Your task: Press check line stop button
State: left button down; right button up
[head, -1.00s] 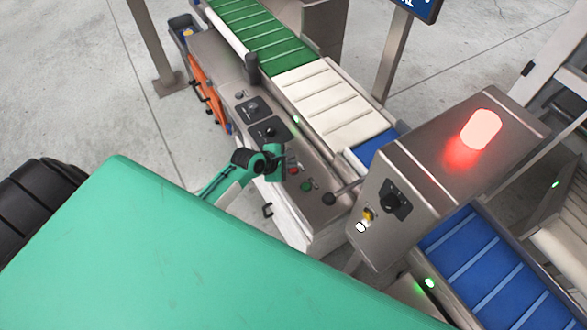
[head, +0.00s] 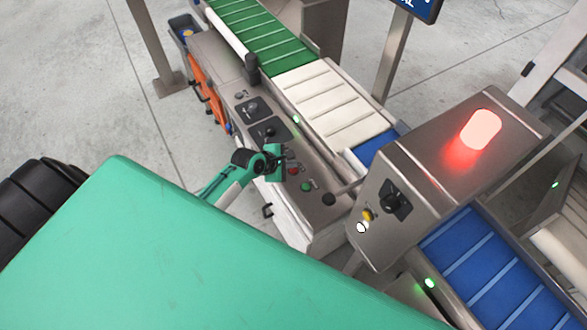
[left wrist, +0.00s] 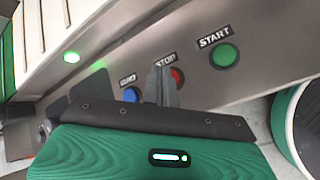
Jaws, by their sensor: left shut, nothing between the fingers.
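The red stop button (left wrist: 178,78) sits on the metal control panel under a STOP label. It is partly hidden behind my shut gripper fingers in the left wrist view, and shows as a small red spot (head: 293,171) in the head view. My left gripper (left wrist: 162,72) is shut and empty, its fingertips in front of or against the stop button; I cannot tell whether they touch. In the head view my left gripper (head: 284,166) hangs over the panel beside the red button. My right gripper is not in view.
A green START button (left wrist: 224,55) is right of the stop button, and a blue button (left wrist: 131,95) is left. A weigher housing with a lit red lamp (head: 481,130) is at right.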

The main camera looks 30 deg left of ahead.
aim_at(290, 171)
pick_arm(q)
jog(key=shift+f, duration=0.2)
dwell(0.5)
jog(key=shift+f, duration=0.25)
jog(key=shift+f, duration=0.45)
dwell(0.8)
jog(key=shift+r+p, duration=0.1)
jog(key=shift+p, duration=0.2)
jog(key=shift+r+p, duration=0.75)
jog(key=shift+p, duration=0.35)
notch_tip(290, 171, up, 5)
jog(key=p, duration=0.6)
jog(key=shift+r, duration=0.1)
